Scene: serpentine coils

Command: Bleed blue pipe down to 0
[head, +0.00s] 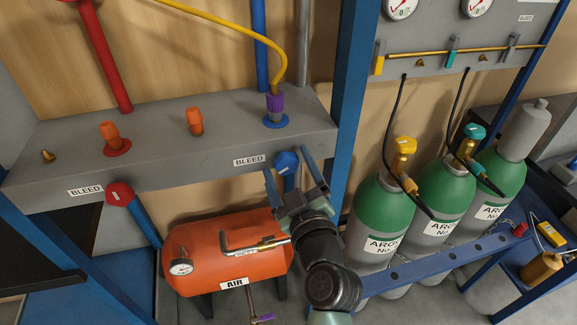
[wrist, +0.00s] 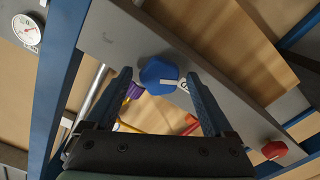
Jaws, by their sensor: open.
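The blue bleed knob (head: 287,161) sits under the front edge of the grey ledge, right of a BLEED label (head: 249,161). A blue pipe (head: 260,45) runs down the wall behind the ledge. My gripper (head: 294,176) is open just in front of the blue knob, its fingers apart toward either side of it. In the wrist view the knob (wrist: 158,76), with a white mark, appears between the two fingertips (wrist: 160,78). Whether a finger touches it I cannot tell.
A red knob (head: 119,193) is farther left under the ledge (head: 170,130). A yellow hose (head: 230,23) joins a purple fitting (head: 275,101) above. An orange air tank (head: 215,245) stands below. A blue post (head: 352,80) and green-topped cylinders (head: 381,205) are at right.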

